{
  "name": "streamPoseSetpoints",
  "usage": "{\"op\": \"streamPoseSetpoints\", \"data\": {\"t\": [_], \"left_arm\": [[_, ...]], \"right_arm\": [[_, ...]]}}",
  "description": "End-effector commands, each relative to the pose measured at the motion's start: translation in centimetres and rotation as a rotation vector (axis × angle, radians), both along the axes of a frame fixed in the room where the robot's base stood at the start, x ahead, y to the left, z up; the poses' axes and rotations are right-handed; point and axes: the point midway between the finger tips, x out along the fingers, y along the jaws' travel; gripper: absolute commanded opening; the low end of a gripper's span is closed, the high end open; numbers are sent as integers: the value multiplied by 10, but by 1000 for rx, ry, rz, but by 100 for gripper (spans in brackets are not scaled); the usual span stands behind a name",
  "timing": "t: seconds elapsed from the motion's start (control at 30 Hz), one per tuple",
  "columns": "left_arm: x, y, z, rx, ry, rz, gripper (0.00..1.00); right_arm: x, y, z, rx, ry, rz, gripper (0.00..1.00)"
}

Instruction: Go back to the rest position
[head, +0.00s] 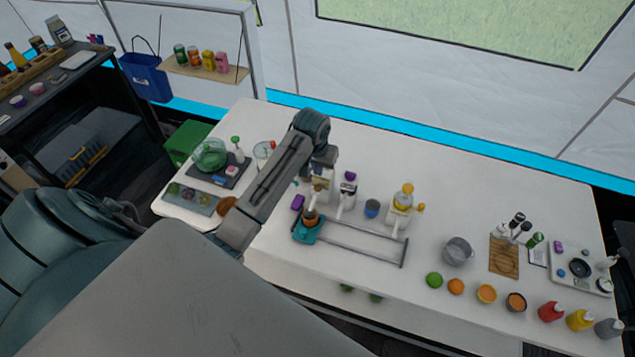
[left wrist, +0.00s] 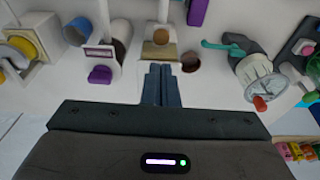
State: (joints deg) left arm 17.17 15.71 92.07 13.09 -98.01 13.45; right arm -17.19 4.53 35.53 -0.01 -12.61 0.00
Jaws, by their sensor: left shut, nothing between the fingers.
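My left arm reaches in from the left over the white table (head: 340,265), with its elbow high. My left gripper (head: 322,172) hangs near the row of dispensers at the table's middle; its fingertips are hard to make out there. In the left wrist view its two fingers (left wrist: 161,70) are together, with nothing between them. A white stand with a brown round top (left wrist: 161,36) lies just beyond the fingertips; I cannot tell whether they touch. My right gripper is not in view.
A teal-ended rail frame (head: 360,250), a blue cup (head: 371,208) and a yellow-topped dispenser (head: 402,205) stand near the gripper. A grey pot (head: 457,251) and several bottles are to the right. A dark tray (head: 217,172) with a green bowl (head: 209,155) is to the left.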

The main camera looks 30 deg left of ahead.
Motion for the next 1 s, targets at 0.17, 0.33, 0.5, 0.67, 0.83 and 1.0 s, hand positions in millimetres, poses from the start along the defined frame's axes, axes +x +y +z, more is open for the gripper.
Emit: {"op": "streamPoseSetpoints", "data": {"t": [0.17, 0.33, 0.5, 0.67, 0.83, 1.0], "left_arm": [[0, 0, 3, 0, 1, 0, 0], [0, 0, 3, 0, 0, 0, 0], [0, 0, 3, 0, 0, 0, 0], [-10, -4, -3, 5, -1, -12, 0], [-63, -25, -22, 28, -11, -78, 0], [-139, -51, -33, 54, -34, -162, 0]], "right_arm": [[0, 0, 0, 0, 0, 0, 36], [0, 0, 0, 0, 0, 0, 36], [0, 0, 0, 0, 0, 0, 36], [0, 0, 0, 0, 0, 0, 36], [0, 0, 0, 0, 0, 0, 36], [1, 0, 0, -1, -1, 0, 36]]}}
